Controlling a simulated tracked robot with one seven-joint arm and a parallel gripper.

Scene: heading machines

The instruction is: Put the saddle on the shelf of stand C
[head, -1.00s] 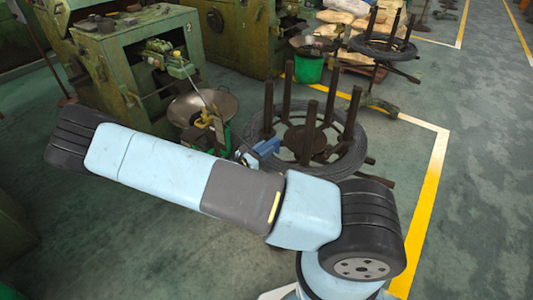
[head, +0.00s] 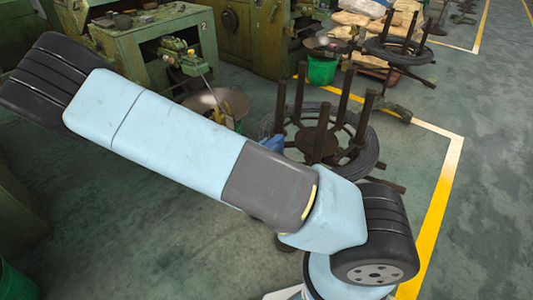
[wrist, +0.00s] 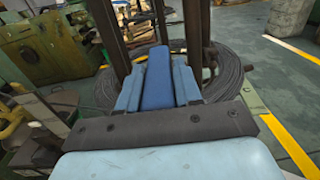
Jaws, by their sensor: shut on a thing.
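My gripper (wrist: 158,85) is shut on a dark blue block (wrist: 157,75) held between its two lighter blue fingers. The block appears to be the saddle, though only its top and near side show. In the wrist view it is in front of a stand with dark upright posts and a coil of wire (wrist: 232,75). In the head view my arm hides most of the gripper; a small blue part (head: 272,144) shows beside the coil stand (head: 317,140).
Green machines (head: 150,50) stand at the back left, with a metal pan (head: 222,102) in front. A green bucket (head: 321,69) and another post stand (head: 400,50) are further back. A yellow floor line (head: 440,200) runs along the right, with open floor beyond it.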

